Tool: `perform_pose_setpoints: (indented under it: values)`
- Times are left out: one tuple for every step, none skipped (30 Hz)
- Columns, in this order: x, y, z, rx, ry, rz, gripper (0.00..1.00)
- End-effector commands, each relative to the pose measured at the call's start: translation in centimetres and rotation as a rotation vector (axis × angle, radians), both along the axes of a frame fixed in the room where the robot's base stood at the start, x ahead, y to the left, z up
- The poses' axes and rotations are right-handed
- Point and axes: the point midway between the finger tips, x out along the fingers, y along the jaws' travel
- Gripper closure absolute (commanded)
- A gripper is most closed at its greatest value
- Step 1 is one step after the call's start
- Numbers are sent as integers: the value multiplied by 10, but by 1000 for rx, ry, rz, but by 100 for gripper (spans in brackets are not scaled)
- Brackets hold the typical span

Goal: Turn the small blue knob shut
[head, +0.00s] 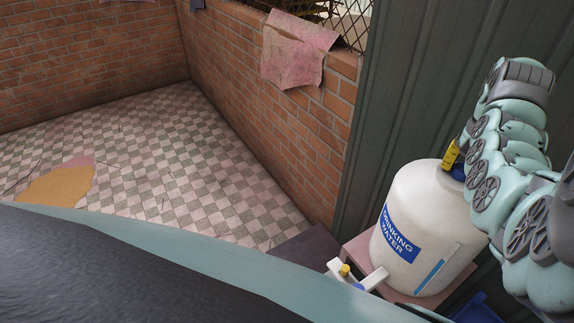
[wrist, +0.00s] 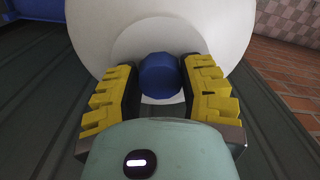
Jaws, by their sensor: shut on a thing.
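A white water container (head: 418,215) with a blue "DRINKING WATER" label stands upright at the right of the head view. A round blue knob (wrist: 159,76) sits on its top in the wrist view. My gripper (wrist: 159,88) has its yellow fingers on either side of this knob and is shut on it. In the head view, my gripper (head: 453,158) comes down onto the container's top, and only a little of the blue knob (head: 458,172) shows below it. How far the knob is turned cannot be told.
A white tap (head: 372,279) with a yellow piece (head: 345,270) and a small blue piece sticks out at the container's lower front. The container stands on a pinkish stand (head: 357,247) beside a dark ribbed wall (head: 415,90).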

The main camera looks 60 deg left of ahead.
Motion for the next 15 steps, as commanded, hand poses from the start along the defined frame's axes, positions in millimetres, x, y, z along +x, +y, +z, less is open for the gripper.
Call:
perform_pose_setpoints:
  values:
    - [-1,-2,-2,-5,7,-45,94]
    - [-2,-1,-2,-5,8,-73,94]
    - [-2,-1,-2,-5,8,-110,94]
    - [-2,-1,-2,-5,8,-138,94]
    - [-2,-1,-2,-6,8,-165,94]
    - [-2,-1,-2,-6,8,-200,94]
    - [-2,-1,-2,-6,8,-226,94]
    - [-2,-1,-2,-6,9,-251,94]
    - [-2,-1,-2,-6,9,-284,94]
    - [-2,-1,-2,-6,9,-307,94]
    - [-2,0,-2,-6,9,-329,94]
    - [-2,0,-2,-5,9,-357,94]
    - [-2,0,-2,-5,9,-377,94]
    - [-2,0,-2,-5,9,-397,94]
    - [-2,0,-2,-5,9,-421,94]
